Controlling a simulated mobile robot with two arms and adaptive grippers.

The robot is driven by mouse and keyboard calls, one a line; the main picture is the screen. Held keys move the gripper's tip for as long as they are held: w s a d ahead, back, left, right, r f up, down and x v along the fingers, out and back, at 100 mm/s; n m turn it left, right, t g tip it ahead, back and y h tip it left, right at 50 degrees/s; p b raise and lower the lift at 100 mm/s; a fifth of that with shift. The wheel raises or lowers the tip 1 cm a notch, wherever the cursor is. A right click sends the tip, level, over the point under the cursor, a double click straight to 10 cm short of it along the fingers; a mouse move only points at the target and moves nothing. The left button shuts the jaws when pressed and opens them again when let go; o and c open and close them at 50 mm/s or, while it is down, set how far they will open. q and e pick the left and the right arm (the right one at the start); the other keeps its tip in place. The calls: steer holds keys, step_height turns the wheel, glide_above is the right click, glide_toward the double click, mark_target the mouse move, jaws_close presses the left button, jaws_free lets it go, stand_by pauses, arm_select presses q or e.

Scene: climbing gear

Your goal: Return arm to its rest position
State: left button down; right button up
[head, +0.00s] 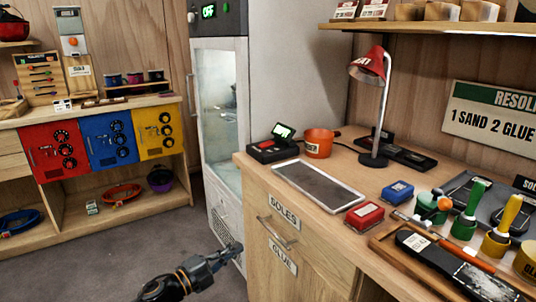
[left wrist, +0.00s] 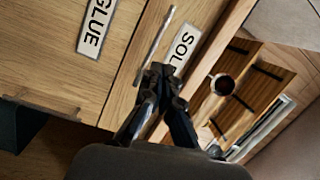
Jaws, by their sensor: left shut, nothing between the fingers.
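My left gripper (head: 236,248) is shut and empty, low in front of the cabinet at the left end of the workbench (head: 330,222). In the left wrist view its fingertips (left wrist: 161,70) are together and overlap the lower end of a drawer handle (left wrist: 154,46). I cannot tell whether they touch it. The drawer front carries a SOLES label (head: 284,215), and a GLUE label (head: 282,254) is below it. The drawer looks closed. My right gripper is not in view.
A red lamp (head: 367,66), grey tablet (head: 318,182), orange pot (head: 318,143), and red (head: 364,214) and blue (head: 397,191) boxes stand on the bench. A glass-door cabinet (head: 218,120) is behind. Grey floor (head: 90,262) is open at left.

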arm_select(q)
steer(key=s+a+f+n+g+y, duration=0.1)
steer(key=s+a+f+n+y, duration=0.25)
steer(key=s+f+n, duration=0.45)
steer(key=s+a+f+n+g+y, duration=0.1)
steer(key=s+a+f+n+y, duration=0.3)
steer(key=f, duration=0.7)
steer(key=s+a+f+n+g+y, duration=0.2)
steer(key=s+f+n+y, duration=0.4)
steer(key=f, duration=0.4)
steer(key=s+a+f+n+g+p, duration=0.1)
steer(key=s+p, duration=0.4)
steer(key=s, duration=0.8)
steer(key=s+a+f+n+g+p, duration=0.1)
steer(key=s+f+g+p, duration=0.3)
steer(key=s, duration=0.9)
steer(key=s+a+f+n+g+p, duration=0.1)
steer(key=s+f+p, duration=0.4)
steer(key=s, duration=0.9)
steer(key=n+g+p, duration=0.1)
steer(key=g+p, duration=0.1)
steer(key=shift+f+p, duration=0.3)
steer(key=shift+f, duration=0.1)
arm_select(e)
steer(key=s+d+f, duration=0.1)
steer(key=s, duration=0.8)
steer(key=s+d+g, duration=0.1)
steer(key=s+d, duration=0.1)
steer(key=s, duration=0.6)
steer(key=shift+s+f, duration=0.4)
